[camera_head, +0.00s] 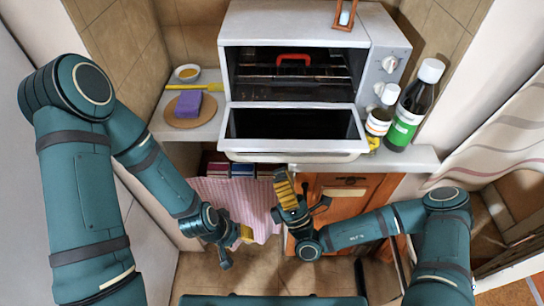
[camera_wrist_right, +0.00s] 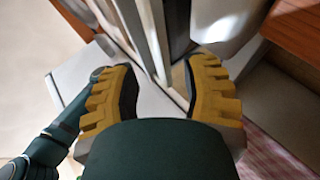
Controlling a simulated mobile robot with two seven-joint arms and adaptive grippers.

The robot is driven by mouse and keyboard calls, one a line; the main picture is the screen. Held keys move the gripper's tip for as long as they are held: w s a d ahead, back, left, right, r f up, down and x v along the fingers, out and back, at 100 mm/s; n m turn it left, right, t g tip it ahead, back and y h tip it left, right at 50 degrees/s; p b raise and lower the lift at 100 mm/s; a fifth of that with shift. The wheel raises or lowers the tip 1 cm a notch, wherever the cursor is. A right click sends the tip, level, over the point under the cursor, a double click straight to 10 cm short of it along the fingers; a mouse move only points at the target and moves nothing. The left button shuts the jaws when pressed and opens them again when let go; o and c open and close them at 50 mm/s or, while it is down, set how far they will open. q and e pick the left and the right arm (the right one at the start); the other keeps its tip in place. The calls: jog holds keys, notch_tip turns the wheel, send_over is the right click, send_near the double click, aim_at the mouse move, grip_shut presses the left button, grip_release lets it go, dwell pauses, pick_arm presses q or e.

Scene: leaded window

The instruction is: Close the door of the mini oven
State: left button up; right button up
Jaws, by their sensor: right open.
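The white mini oven (camera_head: 290,20) stands on the counter against the back wall. Its door (camera_head: 295,150) is open, folded down toward me, with the dark glass facing up. Inside, a red-handled item (camera_head: 293,58) sits on the rack.
A purple sponge (camera_head: 189,104) on a round board and a small bowl (camera_head: 187,73) are left. A pink checked cloth (camera_head: 235,200) hangs below.

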aim_at(272, 156)
jog(key=x, duration=0.5)
jog(key=shift+w+a+r, duration=0.15)
jog(key=shift+w+r, duration=0.05)
jog(key=shift+r, duration=0.05)
jog(key=shift+o, duration=0.2)
grip_shut()
